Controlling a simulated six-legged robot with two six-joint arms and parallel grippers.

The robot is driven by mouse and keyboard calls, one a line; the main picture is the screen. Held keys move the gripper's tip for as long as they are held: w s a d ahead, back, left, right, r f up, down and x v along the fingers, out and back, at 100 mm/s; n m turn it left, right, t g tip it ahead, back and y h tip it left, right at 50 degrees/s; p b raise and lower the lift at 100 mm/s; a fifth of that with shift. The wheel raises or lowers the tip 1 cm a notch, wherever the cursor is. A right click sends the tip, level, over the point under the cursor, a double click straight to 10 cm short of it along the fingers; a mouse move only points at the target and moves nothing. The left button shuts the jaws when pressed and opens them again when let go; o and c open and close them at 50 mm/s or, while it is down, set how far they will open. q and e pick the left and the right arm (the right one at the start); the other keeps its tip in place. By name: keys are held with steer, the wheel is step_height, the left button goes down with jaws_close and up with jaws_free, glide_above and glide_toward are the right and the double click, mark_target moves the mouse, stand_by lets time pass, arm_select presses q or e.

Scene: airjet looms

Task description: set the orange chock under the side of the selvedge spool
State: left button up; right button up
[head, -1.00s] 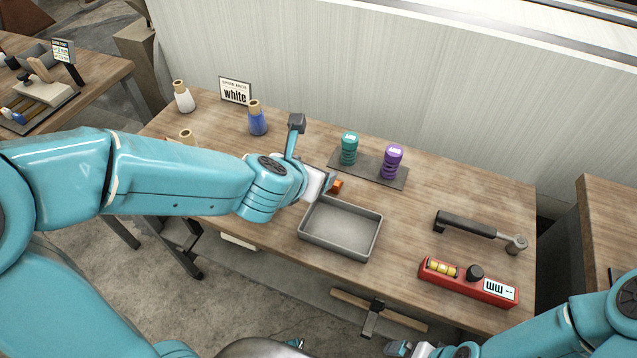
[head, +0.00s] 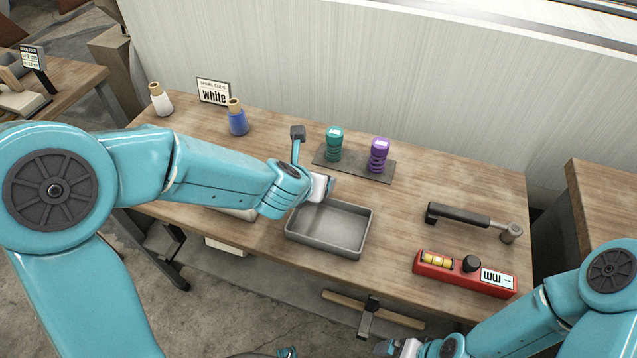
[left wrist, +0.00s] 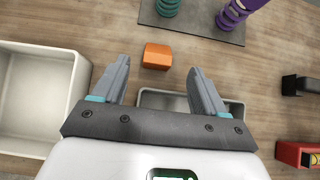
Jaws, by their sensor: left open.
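The orange chock (left wrist: 157,56) lies on the wooden table in the left wrist view, just ahead of and between my open left fingers (left wrist: 158,78). It is apart from both fingers. In the head view my left gripper (head: 322,187) hides it. A teal spool (head: 334,145) and a purple spool (head: 378,155) stand upright on a dark mat (head: 326,163); a blue cone (head: 237,118) and a white cone (head: 160,100) stand further left. I cannot tell which is the selvedge spool. My right gripper (head: 394,347) shows partly at the bottom edge, its jaws unclear.
A grey tray (head: 325,249) sits just in front of my left gripper. A pale bin (left wrist: 78,82) is at its left. A black-handled tool (head: 460,215) and a red instrument (head: 464,273) lie at the right. A "white" sign (head: 213,92) stands at the back.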

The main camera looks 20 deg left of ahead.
arm_select(q)
steer(key=x, duration=0.5)
steer(key=shift+w+a+f+b, duration=0.1)
steer(key=shift+w+a+b, duration=0.1)
steer(key=shift+b, duration=0.1)
steer(key=shift+s, duration=0.1)
steer(key=c, duration=1.2)
